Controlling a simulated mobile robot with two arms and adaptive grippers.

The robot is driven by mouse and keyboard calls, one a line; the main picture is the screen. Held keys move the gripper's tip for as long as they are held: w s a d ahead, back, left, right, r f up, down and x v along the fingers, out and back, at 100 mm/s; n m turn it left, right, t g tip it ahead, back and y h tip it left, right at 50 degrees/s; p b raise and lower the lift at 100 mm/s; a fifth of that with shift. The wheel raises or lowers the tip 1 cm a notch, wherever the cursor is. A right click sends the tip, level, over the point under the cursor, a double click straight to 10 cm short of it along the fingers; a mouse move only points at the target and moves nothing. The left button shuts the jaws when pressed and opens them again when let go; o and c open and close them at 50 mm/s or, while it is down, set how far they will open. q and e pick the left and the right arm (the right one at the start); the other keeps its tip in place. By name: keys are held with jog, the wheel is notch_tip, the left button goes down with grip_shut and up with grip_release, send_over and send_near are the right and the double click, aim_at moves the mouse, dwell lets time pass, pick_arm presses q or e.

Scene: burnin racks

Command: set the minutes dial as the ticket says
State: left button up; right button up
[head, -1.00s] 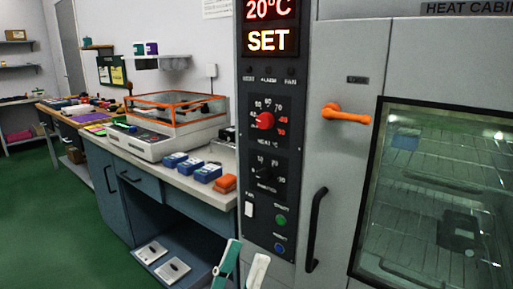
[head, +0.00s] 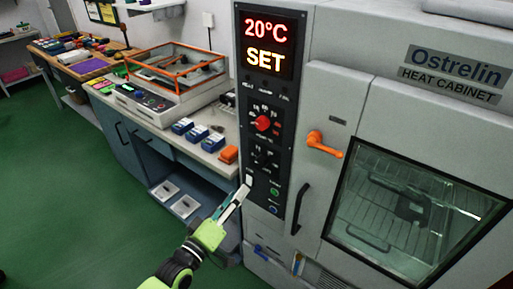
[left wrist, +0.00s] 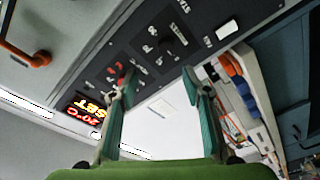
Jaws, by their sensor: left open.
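The black minutes dial (head: 262,159) is on the dark control panel (head: 283,87), below the red heat dial (head: 263,123). In the left wrist view, the panel appears turned over, with the minutes dial (left wrist: 176,34) above my fingers and the heat dial (left wrist: 120,84) partly behind one finger. My left gripper (head: 240,192) is open and empty, in front of the panel's lower left, below the minutes dial. Its two green fingers (left wrist: 154,88) stand apart in the left wrist view. The display reads 20°C and SET. I see no readable ticket. My right gripper is out of view.
The white fan switch (head: 249,180) is close to my left fingertips. A green button (head: 275,191) is to its right. The orange cabinet handle (head: 324,143) and black pull (head: 300,208) stick out right of the panel. A bench with blue boxes (head: 197,134) stands left.

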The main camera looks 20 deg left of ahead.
pick_arm(q)
jog(key=p, duration=0.3)
send_near(259, 163)
jog(key=shift+g, duration=0.3)
jog(key=x, duration=0.8)
jog(key=shift+d+r, duration=0.1)
jog(key=shift+r, duration=0.15)
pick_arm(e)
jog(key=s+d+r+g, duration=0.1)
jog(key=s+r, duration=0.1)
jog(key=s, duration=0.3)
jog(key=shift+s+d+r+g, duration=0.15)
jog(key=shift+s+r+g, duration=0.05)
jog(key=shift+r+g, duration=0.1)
pick_arm(q)
jog(key=shift+n, duration=0.3)
jog(key=c, duration=1.1)
